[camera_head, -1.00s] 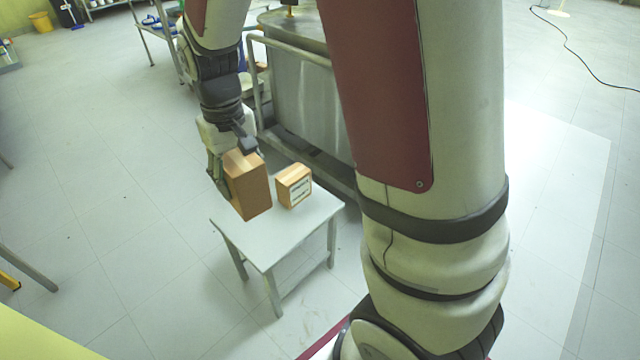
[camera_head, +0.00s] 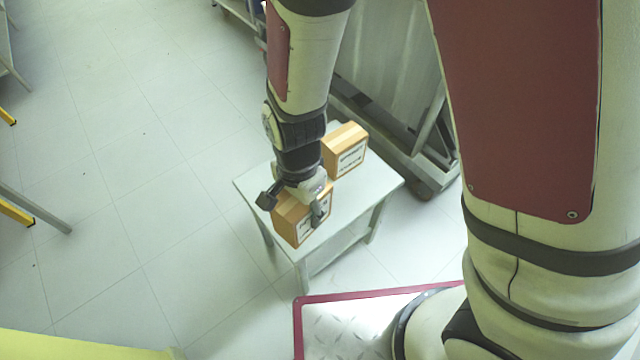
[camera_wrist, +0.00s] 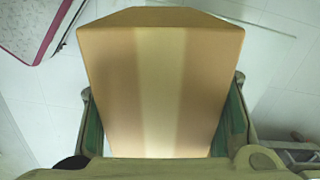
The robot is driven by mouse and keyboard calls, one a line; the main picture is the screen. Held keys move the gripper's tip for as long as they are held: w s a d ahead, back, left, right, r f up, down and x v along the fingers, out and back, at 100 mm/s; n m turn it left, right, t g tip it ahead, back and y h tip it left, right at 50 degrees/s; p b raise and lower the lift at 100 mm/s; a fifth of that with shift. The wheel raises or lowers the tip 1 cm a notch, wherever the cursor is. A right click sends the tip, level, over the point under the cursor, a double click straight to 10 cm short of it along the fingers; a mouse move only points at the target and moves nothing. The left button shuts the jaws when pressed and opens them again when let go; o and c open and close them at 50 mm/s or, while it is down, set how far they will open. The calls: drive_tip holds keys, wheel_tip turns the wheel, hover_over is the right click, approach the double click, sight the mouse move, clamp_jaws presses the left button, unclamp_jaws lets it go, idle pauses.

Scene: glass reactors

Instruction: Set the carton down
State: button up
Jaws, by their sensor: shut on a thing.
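The carton (camera_head: 287,222) is a brown box with a pale label on one side. My gripper (camera_head: 292,204) points down and is shut on it, one finger on each side. In the wrist view the carton (camera_wrist: 160,80) fills the middle, with a pale tape strip along it, between the green-padded fingers. The carton is over the near left part of a small white table (camera_head: 362,196). I cannot tell whether its underside touches the top.
A second, similar carton (camera_head: 345,150) stands at the table's back, behind the held one. A steel vessel on a wheeled frame (camera_head: 385,70) is just behind the table. The table's right part is bare. Open floor lies to the left.

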drive_tip(key=s+f, duration=0.1)
drive_tip(key=s+a+f+m+b, duration=0.1)
drive_tip(key=s+f+m, duration=0.1)
drive_tip(key=f, duration=0.1)
drive_tip(key=shift+s+a, duration=0.15)
drive_tip(key=shift+a, duration=0.25)
drive_tip(key=shift+w+f+b, duration=0.15)
drive_tip(key=shift+w+b, duration=0.1)
drive_tip(key=shift+b, duration=0.05)
drive_tip(key=w+f+b, duration=0.1)
drive_tip(key=w+b, duration=0.1)
drive_tip(key=w, duration=0.3)
drive_tip(key=w+f+b, duration=0.2)
drive_tip(key=w, duration=0.3)
drive_tip(key=w+f+b, duration=0.2)
drive_tip(key=w, duration=0.3)
drive_tip(key=shift+a, duration=0.35)
drive_tip(key=shift+r, duration=0.1)
drive_tip(key=o, duration=1.4)
